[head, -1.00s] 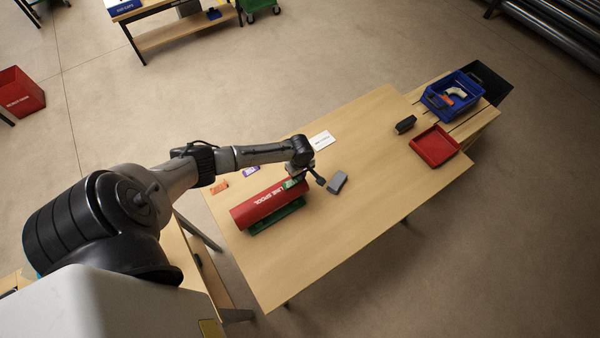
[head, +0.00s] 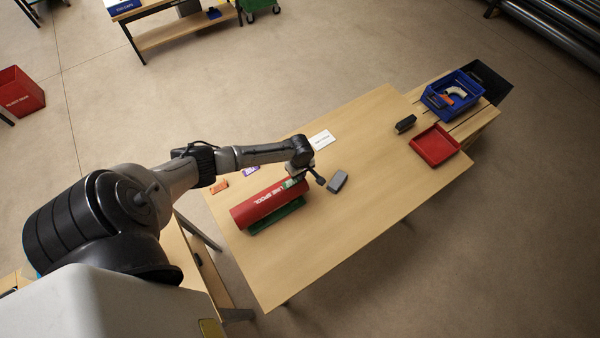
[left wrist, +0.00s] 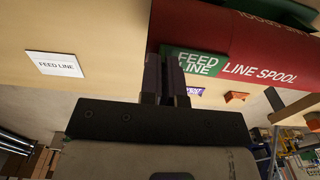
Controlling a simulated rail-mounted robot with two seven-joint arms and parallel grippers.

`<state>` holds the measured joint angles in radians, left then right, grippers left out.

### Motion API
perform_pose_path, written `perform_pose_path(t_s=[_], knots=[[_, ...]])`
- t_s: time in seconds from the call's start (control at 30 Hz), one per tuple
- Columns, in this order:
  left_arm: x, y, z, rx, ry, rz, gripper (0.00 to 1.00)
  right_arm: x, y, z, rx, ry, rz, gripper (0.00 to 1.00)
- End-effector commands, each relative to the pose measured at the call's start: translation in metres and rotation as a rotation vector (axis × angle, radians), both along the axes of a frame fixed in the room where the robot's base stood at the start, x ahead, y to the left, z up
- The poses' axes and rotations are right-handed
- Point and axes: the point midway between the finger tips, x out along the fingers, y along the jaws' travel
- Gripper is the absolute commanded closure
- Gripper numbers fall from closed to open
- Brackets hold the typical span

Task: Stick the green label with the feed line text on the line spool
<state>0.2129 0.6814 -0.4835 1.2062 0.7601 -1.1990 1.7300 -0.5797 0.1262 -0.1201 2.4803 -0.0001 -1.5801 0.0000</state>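The line spool (head: 262,205) is a red cylinder with white lettering, lying on a green cradle (head: 277,218) on the table. In the left wrist view the spool (left wrist: 215,25) fills the upper right. The green label (left wrist: 200,62) reads FEED LINE and lies against the spool, left of the LINE SPOOL lettering; it also shows in the head view (head: 289,183). My left gripper (left wrist: 165,60) has its dark fingers close together at the label's left edge, partly covering it. The fingers look shut on that edge. My right gripper is not in view.
A white FEED LINE card (head: 322,139), purple label (head: 250,170), orange label (head: 219,187) and grey block (head: 338,181) lie near the spool. A dark block (head: 405,124), red tray (head: 435,160) and blue bin (head: 432,103) are at the right. The table's front right is clear.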

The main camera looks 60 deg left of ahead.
Motion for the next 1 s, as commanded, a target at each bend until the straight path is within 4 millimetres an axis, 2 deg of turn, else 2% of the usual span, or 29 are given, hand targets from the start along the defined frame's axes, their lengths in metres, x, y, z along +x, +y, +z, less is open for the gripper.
perform_pose_path(t_s=[0.1, 0.43, 0.77, 0.87, 1.0], knots=[[-0.001, 0.000, -0.001, 0.001, 0.002, 0.000, 1.00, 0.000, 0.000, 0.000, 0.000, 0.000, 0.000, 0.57], [0.000, 0.000, -0.001, 0.000, 0.001, 0.000, 0.67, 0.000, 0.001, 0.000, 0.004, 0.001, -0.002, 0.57], [0.000, 0.000, 0.005, 0.000, -0.001, 0.000, 0.67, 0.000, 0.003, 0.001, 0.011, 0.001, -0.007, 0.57], [0.000, 0.001, 0.017, 0.000, -0.002, -0.001, 0.67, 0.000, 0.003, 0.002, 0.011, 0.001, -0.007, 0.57], [0.000, 0.001, 0.043, 0.000, -0.002, -0.001, 0.67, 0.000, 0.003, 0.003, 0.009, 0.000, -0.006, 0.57]])
